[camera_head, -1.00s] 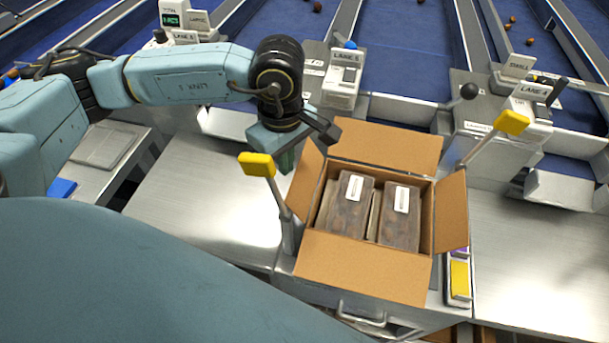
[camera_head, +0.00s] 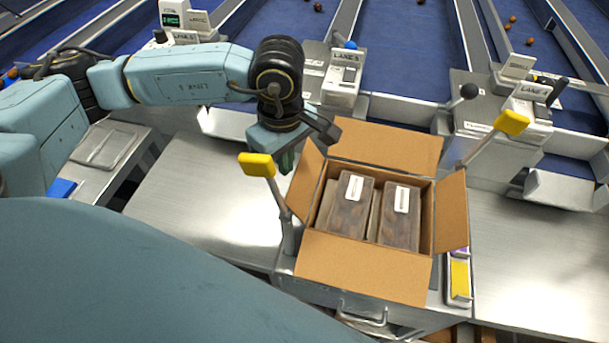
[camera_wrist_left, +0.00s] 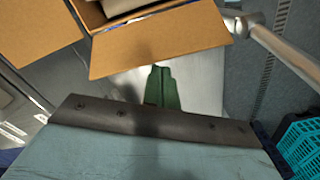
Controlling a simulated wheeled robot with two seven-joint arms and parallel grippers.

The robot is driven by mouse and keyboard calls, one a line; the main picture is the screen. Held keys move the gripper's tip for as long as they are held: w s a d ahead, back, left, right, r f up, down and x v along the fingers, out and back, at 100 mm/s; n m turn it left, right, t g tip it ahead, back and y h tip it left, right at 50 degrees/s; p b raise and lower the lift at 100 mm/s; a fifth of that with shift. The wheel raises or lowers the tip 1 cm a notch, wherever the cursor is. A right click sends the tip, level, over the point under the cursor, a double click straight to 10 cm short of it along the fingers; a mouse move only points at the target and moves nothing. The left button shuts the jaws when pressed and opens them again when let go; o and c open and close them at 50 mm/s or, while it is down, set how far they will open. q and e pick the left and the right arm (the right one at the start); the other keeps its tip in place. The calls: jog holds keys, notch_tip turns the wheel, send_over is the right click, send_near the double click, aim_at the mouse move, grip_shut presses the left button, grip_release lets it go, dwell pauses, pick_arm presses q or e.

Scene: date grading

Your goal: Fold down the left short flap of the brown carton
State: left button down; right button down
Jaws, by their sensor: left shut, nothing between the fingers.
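The brown carton (camera_head: 362,268) stands open on the metal bench with all its flaps folded outward. Brown packs with white labels (camera_head: 348,205) lie inside it. Its left short flap (camera_head: 304,182) slants up and outward at the carton's left side. In the left wrist view this flap (camera_wrist_left: 160,42) fills the upper middle. My left gripper (camera_head: 287,160) is just left of the flap's far end, pointing down. Its green fingers (camera_wrist_left: 162,88) are shut and empty, close to the flap's outer edge; I cannot tell whether they touch it. My right gripper is not in view.
A yellow-topped post (camera_head: 257,165) stands at the carton's left and another (camera_head: 511,122) at its right. Lane consoles (camera_head: 341,78) stand behind. The metal bench (camera_head: 190,200) is clear to the left.

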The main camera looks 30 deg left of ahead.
pick_arm(q)
jog(key=shift+d, duration=0.1)
jog(key=w+d+b, duration=0.1)
jog(key=d, duration=0.6)
jog(key=shift+w+d+r+b, duration=0.15)
jog(key=shift+w+r+b, duration=0.15)
jog(key=shift+w+b, duration=0.1)
dwell(0.4)
jog(key=shift+d, duration=0.1)
jog(key=shift+w+d+b, duration=0.2)
jog(key=shift+d+b, duration=0.2)
jog(key=shift+d, duration=0.6)
jog(key=shift+f, duration=0.15)
